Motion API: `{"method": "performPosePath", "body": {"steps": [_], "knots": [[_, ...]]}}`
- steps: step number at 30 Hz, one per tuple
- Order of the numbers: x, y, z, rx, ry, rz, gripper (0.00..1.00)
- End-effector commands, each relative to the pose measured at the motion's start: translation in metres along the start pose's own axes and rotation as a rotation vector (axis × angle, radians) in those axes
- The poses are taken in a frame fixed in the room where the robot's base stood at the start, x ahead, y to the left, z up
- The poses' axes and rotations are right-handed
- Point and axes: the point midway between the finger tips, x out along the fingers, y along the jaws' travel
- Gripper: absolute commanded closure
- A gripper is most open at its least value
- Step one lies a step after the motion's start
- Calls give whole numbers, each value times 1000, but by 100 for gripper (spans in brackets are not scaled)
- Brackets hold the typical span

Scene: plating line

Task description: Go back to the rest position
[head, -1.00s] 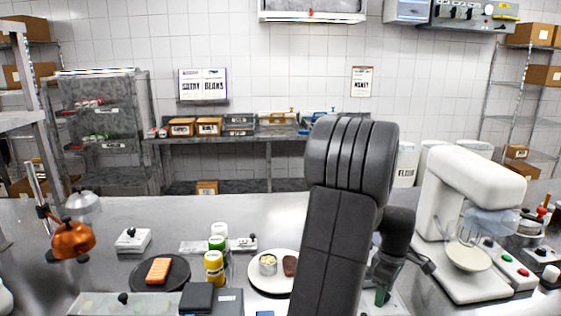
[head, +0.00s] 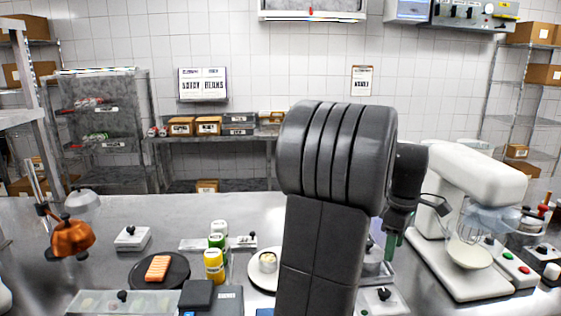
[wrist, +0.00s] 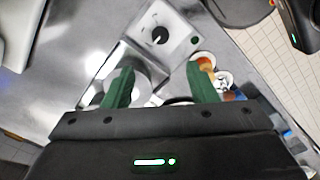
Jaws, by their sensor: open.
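My gripper shows in the wrist view (wrist: 160,90) with its two green fingers spread apart and nothing between them. In the head view its green fingertip (head: 391,245) hangs above the steel counter, between the white plate and the stand mixer. My dark arm rises in front of the middle of the counter and hides part of it. Below the fingers in the wrist view are a grey box with a black knob (wrist: 160,36) and a round metal thing partly hidden by the left finger.
A white stand mixer (head: 470,176) stands close right of my gripper. A white plate (head: 258,284) with a small cup, a dark plate (head: 141,273) with an orange block, several bottles and an orange heat lamp (head: 72,238) are to the left. The back of the counter looks clear.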

Motion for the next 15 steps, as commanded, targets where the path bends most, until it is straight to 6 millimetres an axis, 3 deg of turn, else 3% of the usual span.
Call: {"method": "performPosePath", "body": {"steps": [1, 15], "knots": [[14, -1, 0, 0, -1, -7, 48], [109, -1, 0, 1, -1, -8, 48]]}}
